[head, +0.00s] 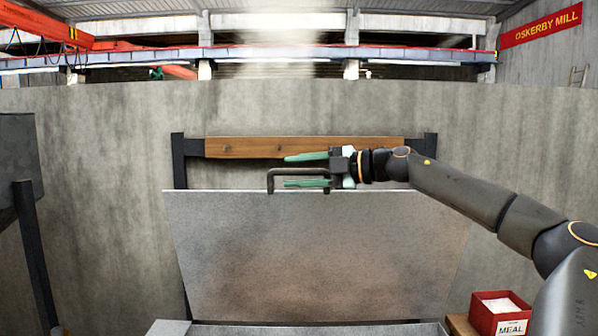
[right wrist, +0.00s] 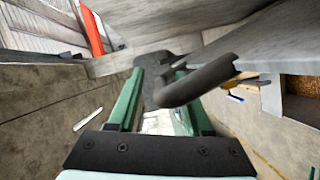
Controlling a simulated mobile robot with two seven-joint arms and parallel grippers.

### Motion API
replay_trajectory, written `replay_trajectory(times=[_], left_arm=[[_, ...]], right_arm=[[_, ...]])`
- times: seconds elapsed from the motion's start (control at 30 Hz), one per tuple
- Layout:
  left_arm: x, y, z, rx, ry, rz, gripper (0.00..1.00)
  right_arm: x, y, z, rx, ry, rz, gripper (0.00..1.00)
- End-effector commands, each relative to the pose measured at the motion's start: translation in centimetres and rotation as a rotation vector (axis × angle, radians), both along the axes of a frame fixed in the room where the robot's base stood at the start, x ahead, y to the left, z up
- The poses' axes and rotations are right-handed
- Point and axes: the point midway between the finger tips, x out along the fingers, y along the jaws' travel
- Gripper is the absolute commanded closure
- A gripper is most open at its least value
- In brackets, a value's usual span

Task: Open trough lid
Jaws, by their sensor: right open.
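The trough lid (head: 320,250) is a grey metal panel that stands raised and steeply tilted above the trough (head: 300,329), whose near edge shows at the bottom of the head view. A dark handle (head: 270,182) sits on the lid's top edge. My right gripper (head: 306,170) is open at the handle, with one green finger above it and one below its top bar. In the right wrist view the handle (right wrist: 198,86) lies between the spread fingers (right wrist: 160,85), and the lid's underside or face (right wrist: 265,45) is at upper right. My left gripper is not in view.
A wooden beam (head: 300,147) between dark posts (head: 179,160) stands just behind the lid's top edge. A red box labelled MEAL (head: 500,313) stands at lower right. A dark post and panel (head: 28,240) are at the left edge. A concrete wall (head: 100,150) closes the back.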

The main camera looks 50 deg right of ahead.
Motion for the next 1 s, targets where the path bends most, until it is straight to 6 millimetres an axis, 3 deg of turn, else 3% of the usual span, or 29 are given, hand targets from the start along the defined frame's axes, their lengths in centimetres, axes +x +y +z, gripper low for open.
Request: replay_trajectory(times=[0.27,0.7,1.0], left_arm=[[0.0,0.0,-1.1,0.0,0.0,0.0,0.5],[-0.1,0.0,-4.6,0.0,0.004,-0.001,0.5],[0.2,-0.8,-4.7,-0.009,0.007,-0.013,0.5]], right_arm=[[-1.3,-0.4,0.0,-0.001,-0.002,0.0,0.5],[-8.7,-3.0,0.9,-0.001,-0.005,-0.003,0.5],[-11.6,-4.0,1.5,0.0,-0.001,-0.001,0.5]])
